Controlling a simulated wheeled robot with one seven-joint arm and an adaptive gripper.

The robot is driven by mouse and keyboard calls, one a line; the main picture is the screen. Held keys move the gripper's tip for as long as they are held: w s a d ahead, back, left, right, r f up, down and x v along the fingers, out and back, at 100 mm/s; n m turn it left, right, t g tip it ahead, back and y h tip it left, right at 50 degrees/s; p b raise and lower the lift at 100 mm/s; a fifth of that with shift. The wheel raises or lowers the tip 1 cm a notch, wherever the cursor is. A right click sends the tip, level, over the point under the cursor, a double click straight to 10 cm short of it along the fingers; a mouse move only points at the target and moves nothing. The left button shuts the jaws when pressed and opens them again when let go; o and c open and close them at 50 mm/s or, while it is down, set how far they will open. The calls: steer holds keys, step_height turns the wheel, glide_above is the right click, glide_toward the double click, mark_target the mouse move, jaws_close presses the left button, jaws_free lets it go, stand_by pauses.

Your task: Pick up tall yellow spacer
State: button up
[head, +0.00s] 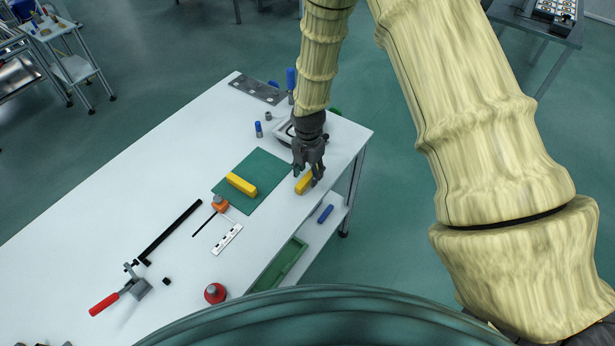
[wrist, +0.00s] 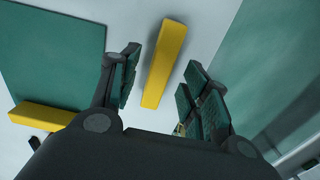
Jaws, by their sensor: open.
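Two yellow bar-shaped blocks are on the white table, and I cannot tell by height which is the tall spacer. One yellow block (head: 304,185) lies off the green mat near the table's right edge; in the wrist view this block (wrist: 164,62) appears lengthwise between my fingers, with gaps on both sides. The other yellow block (head: 241,185) lies on the green mat, and it shows at the lower left of the wrist view (wrist: 40,117). My gripper (head: 308,174) is open, pointing down, over the block near the edge. Its fingers partly hide that block in the head view.
The green mat (head: 262,172) lies left of my gripper. An orange-handled tool (head: 219,203), a white marked strip (head: 228,239) and a red-handled clamp (head: 113,300) lie to the front left. Blue and grey items stand behind. A lower shelf holds a green tray (head: 284,262).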

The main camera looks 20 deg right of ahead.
steer(key=shift+f+p, duration=0.35)
steer(key=shift+f, duration=0.85)
jaws_close()
